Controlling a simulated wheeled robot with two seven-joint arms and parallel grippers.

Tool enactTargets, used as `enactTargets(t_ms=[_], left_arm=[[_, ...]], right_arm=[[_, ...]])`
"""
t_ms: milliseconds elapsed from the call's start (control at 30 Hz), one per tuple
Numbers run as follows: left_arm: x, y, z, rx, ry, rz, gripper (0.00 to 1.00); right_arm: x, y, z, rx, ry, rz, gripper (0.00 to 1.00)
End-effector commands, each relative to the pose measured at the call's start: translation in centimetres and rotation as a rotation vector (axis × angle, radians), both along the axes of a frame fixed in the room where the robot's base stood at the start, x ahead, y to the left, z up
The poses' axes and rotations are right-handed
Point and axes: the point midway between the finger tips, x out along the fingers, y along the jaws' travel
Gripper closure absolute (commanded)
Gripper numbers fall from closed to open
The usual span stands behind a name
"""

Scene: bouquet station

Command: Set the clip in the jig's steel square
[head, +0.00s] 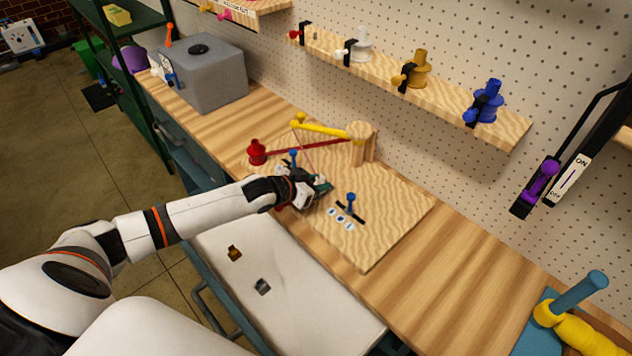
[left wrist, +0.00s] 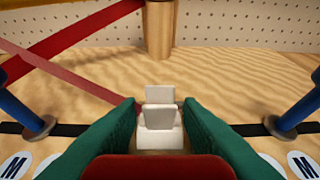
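My left gripper (head: 322,187) is low over the jig's wooden board (head: 385,205), between two blue posts. In the left wrist view its green fingers (left wrist: 160,122) close on both sides of a pale, blocky piece, which looks like the clip (left wrist: 159,116). The clip has an upright plate at its top. Its underside is hidden by the fingers and the red palm part. I cannot make out the steel square; the gripper covers that part of the board. My right gripper is not in view.
The jig has a wooden post (head: 362,146) with yellow (head: 325,130) and red (head: 310,147) arms. Blue posts (head: 351,203) with black bars stand close beside the gripper. A white tray (head: 300,310) holds a brown piece (head: 235,254) and a grey piece (head: 263,286).

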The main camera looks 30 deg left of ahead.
Motion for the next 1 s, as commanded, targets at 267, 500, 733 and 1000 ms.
enactTargets(t_ms=[267,500,733,1000], left_arm=[[0.0,0.0,0.1,0.000,0.000,0.000,0.48],[-0.4,0.2,0.4,0.000,0.001,0.001,0.48],[-3.8,1.4,2.1,0.003,0.003,0.000,0.48],[-8.0,2.8,4.6,0.003,0.003,-0.001,0.48]], right_arm=[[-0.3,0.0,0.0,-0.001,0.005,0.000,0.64],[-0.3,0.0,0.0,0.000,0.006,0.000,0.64],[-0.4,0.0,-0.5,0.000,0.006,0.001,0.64],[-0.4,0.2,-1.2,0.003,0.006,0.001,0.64]])
